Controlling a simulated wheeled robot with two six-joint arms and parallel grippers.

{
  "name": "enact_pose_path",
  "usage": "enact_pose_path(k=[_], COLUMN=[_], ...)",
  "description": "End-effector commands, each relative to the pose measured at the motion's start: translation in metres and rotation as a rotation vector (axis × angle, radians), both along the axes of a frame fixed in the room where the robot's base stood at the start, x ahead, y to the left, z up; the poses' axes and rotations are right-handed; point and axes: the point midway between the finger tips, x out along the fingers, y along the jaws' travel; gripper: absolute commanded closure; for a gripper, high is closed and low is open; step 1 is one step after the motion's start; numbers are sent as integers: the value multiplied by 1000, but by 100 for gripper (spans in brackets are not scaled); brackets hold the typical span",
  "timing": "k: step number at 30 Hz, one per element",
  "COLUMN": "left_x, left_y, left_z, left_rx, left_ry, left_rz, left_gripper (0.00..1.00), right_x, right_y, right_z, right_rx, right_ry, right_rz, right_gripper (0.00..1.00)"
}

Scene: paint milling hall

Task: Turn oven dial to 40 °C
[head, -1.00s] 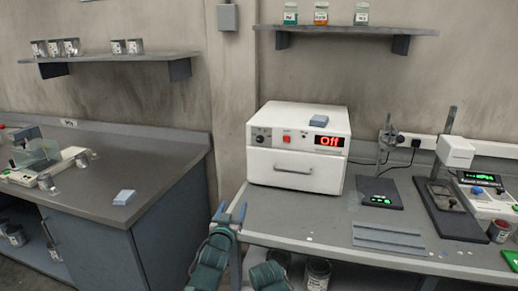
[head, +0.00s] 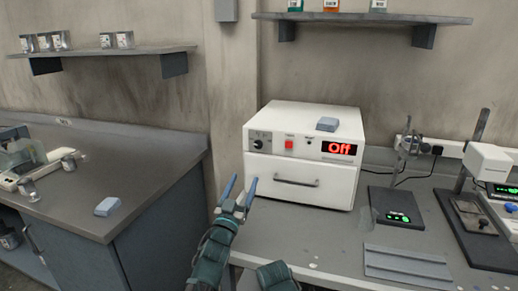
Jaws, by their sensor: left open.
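The white oven (head: 302,158) stands on the right bench against the wall. Its front panel carries a small dark dial (head: 258,144) at the left, a red switch (head: 289,144) and a display (head: 339,149) that reads "Off" in red. The dial's pointer is too small to read. The drawer-like door with its handle (head: 297,182) is closed. My left gripper (head: 238,190) is open and empty, in front of the oven's lower left corner, below the dial and apart from it. Part of my right arm shows at the bottom edge, but its gripper fingers cannot be made out.
A blue-grey block (head: 327,124) lies on the oven's top. A scale (head: 394,206) with a green readout and a grey ridged tray (head: 406,265) are to the right. The left bench (head: 130,165) holds another block (head: 108,206). The bench before the oven is mostly clear.

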Motion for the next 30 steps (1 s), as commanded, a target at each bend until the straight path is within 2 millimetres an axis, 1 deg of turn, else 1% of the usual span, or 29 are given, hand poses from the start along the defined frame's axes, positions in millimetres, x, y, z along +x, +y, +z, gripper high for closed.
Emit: enact_pose_path(k=[5,11,14,27,30], left_x=[2,15,27,103,115], left_y=[0,-4,-8,-33,-37], left_z=[1,7,13,46,51], left_rx=[0,-1,0,-1,0], left_ry=[0,1,1,1,1], left_rz=[0,0,0,0,1], left_gripper=[30,30,30,30,30], right_x=[0,0,0,0,0], right_y=[0,0,0,0,0], right_z=[1,7,13,47,51], right_rx=[0,0,0,0,0], right_ry=[0,0,0,0,0], right_rz=[0,0,0,0,0], right_gripper=[100,100,100,100,100])
